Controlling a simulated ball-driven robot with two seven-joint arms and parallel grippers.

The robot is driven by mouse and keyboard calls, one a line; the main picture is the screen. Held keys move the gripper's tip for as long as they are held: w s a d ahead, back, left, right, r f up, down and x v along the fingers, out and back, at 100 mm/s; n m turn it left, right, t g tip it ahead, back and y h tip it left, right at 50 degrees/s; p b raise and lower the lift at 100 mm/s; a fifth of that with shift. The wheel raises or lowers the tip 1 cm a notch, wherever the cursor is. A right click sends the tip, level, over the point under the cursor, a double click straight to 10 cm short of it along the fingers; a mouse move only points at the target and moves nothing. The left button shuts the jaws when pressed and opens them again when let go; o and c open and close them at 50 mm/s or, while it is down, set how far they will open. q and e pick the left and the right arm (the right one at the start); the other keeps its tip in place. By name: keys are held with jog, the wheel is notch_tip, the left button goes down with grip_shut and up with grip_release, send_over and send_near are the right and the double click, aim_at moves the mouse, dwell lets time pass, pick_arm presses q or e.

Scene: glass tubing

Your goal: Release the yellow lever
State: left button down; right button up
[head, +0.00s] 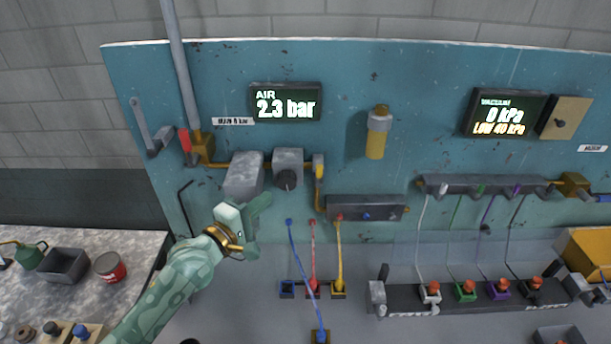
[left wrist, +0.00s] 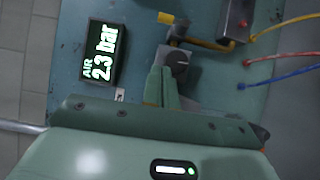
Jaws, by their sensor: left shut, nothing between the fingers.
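A small yellow lever (head: 319,171) sits on the pipe fitting to the right of the dark round knob (head: 287,180), on the teal panel. In the left wrist view, its yellow end (left wrist: 166,18) shows beyond the fingertips, near the brass pipe. My left gripper (head: 262,202) is in front of the panel, below and left of the lever and apart from it. Its green fingers (left wrist: 165,82) are together with nothing between them, and they overlap the dark knob in the left wrist view. My right gripper is in neither view.
An air display (head: 286,102) reads 2.3 bar above the fittings. A red-handled valve (head: 185,140) is to the left. Blue, red and yellow hoses hang below a grey manifold (head: 367,208). A grey bar with several coloured tubes (head: 480,187) is to the right.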

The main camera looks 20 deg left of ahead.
pick_arm(q)
send_near(319, 171)
jog(key=w+a, duration=0.4)
jog(key=w, duration=0.1)
jog(key=shift+w+d+f+p, duration=0.15)
jog(key=shift+w+d, duration=0.2)
jog(key=shift+d, duration=0.35)
jog(key=shift+w+d+p, duration=0.15)
jog(key=shift+w+d, duration=0.2)
jog(key=shift+d, duration=0.4)
jog(key=shift+w+d+f+p, duration=0.15)
jog(key=shift+w+d, duration=0.2)
jog(key=shift+d, duration=0.35)
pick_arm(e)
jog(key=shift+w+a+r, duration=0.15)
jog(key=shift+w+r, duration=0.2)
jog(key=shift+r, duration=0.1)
